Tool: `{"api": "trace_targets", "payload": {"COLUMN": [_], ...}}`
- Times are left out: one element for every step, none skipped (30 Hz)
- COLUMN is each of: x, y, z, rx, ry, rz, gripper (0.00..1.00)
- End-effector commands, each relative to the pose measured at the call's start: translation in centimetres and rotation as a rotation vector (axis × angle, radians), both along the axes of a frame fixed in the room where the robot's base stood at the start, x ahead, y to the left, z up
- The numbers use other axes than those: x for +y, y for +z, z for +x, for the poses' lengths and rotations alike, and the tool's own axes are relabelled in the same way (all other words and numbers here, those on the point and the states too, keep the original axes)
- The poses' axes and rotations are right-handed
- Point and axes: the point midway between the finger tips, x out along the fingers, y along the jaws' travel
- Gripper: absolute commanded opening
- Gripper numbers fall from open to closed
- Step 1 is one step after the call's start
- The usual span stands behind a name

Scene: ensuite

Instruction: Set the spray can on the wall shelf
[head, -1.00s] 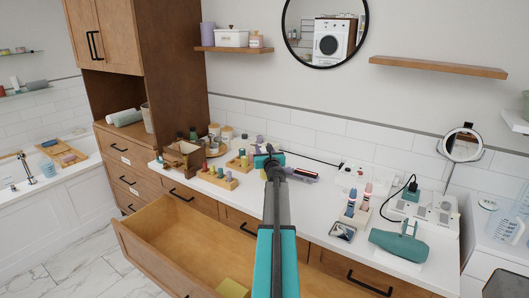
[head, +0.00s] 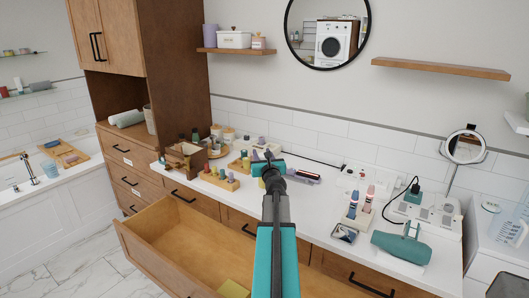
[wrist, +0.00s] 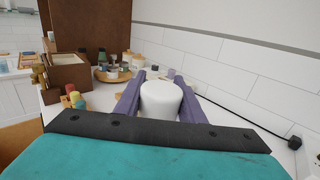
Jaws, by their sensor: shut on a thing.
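My gripper (wrist: 160,90) is shut on a white, round-topped cylinder, which I take to be the spray can (wrist: 160,99). Its purple fingers are on either side of it in the wrist view. In the head view my gripper (head: 265,153) is over the back of the white counter, and the can is mostly hidden behind it. Whether the can touches the counter is unclear. An empty wooden wall shelf (head: 440,69) is at upper right in the head view. Another wall shelf (head: 232,51) at upper left holds a purple container, a white box and a small bottle.
An open drawer (head: 180,243) juts out below the counter (head: 316,225). Bottles, a wooden box (head: 184,160) and a peg rack (head: 219,180) stand left of my gripper. A teal hair dryer (head: 401,247) and a mirror (head: 466,147) are at right. A round mirror (head: 327,32) hangs between the shelves.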

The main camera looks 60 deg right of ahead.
Motion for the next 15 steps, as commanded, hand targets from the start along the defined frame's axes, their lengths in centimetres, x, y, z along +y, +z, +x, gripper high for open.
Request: {"api": "trace_targets", "payload": {"x": [0.9, 1.3, 1.7, 2.0, 2.4, 2.8, 3.1, 3.4, 3.7, 4.0, 4.2, 4.5, 4.7, 4.8, 5.0], "y": [0.1, 0.1, 0.2, 0.2, 0.2, 0.3, 0.3, 0.3, 0.4, 0.4, 0.4, 0.4, 0.5, 0.5, 0.5], "z": [-0.4, -0.6, -0.8, -1.0, -1.1, -1.3, -1.5, -1.6, -1.8, -1.9, -2.0, -2.1, -2.2, -2.3, -2.4], "rx": [-0.001, -0.001, -0.001, -0.001, 0.001, 0.001, 0.001, 0.000, 0.000, 0.000, 0.000, 0.000, 0.000, 0.000, 0.000], "ry": [0.000, 0.000, 0.000, 0.000, 0.000, 0.000, 0.000, 0.000, 0.000, 0.000, 0.000, 0.000, 0.000, 0.000, 0.000], "rz": [-0.001, -0.001, -0.001, -0.001, -0.001, -0.001, -0.001, 0.000, 0.000, 0.000, 0.000, 0.000, 0.000, 0.000, 0.000], "gripper": [0.00, 0.00, 0.00, 0.00, 0.00, 0.00, 0.00, 0.00, 0.00, 0.00, 0.00, 0.00, 0.00, 0.00, 0.00]}}
